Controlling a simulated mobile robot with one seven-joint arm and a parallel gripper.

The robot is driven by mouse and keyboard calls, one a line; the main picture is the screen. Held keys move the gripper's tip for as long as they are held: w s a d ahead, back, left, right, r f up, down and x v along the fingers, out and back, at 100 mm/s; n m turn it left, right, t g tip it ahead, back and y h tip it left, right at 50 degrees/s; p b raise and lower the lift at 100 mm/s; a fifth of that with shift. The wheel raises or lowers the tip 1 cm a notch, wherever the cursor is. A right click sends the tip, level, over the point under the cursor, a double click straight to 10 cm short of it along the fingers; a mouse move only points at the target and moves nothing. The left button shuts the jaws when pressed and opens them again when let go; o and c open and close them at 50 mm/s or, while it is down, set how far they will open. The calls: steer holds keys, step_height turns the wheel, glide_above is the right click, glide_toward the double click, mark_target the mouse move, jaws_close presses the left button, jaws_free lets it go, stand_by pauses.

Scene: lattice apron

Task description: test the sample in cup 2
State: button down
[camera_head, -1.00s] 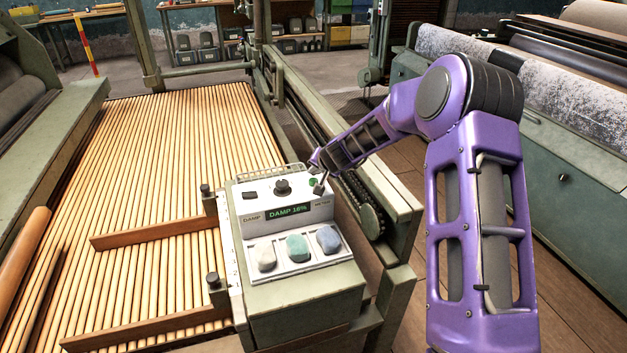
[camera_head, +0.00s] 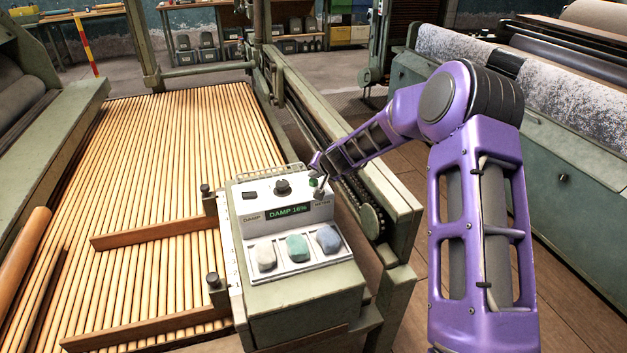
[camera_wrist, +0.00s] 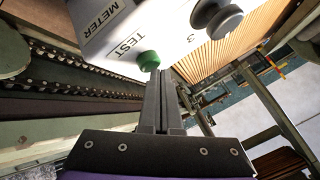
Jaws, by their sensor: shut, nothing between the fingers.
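The damp meter (camera_head: 300,290) is a pale green box with a white panel. Its display (camera_head: 288,211) appears to read DAMP 16%. Three cups in a row hold a whitish sample (camera_head: 266,257), a green sample (camera_head: 297,248) in the middle and a blue sample (camera_head: 328,239). A dark selector knob (camera_head: 282,187) sits on the panel; it also shows in the wrist view (camera_wrist: 222,20), near a printed 3. The green TEST button (camera_wrist: 148,60) is just beyond my fingertips. My gripper (camera_wrist: 161,72) is shut and empty; I cannot tell whether it touches the button.
The meter stands beside a wide bed of wooden slats (camera_head: 180,150) with wooden rails (camera_head: 150,228) on it. A green machine beam with a chain (camera_head: 350,190) runs close behind my gripper. Open plank floor (camera_head: 410,250) lies to the right.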

mark_target(314, 183)
steer(key=shift+f, duration=0.35)
steer(key=shift+r, duration=0.1)
stand_by(0.4)
steer(key=shift+r+p, duration=0.6)
steer(key=shift+r, duration=0.25)
steer(key=shift+r+p, duration=1.85)
steer(key=shift+r, duration=0.75)
steer(key=shift+f, duration=0.1)
